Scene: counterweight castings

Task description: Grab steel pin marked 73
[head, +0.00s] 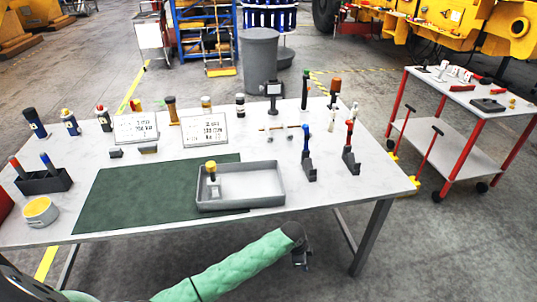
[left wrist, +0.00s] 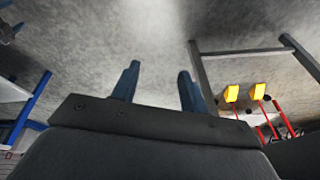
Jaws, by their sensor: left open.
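I cannot make out a number 73 on any pin. Small metallic pieces (head: 284,137) lie near the back middle of the white table, too small to identify. A yellow-topped piece (head: 211,170) stands in the grey tray (head: 270,201). My left gripper (head: 301,258) is at the end of the green-sleeved arm, low in front of the table's front edge. In the left wrist view its two dark blue fingers (left wrist: 158,74) are apart with nothing between them, above the floor. My right gripper does not show.
The white table (head: 350,195) holds a green mat (head: 130,200), two sign plates (head: 205,130), tool stands (head: 309,168), bottles and a yellow-rimmed cup (head: 40,212). A red-legged cart (head: 455,105) stands at right. A table leg (head: 372,238) is right of my left gripper.

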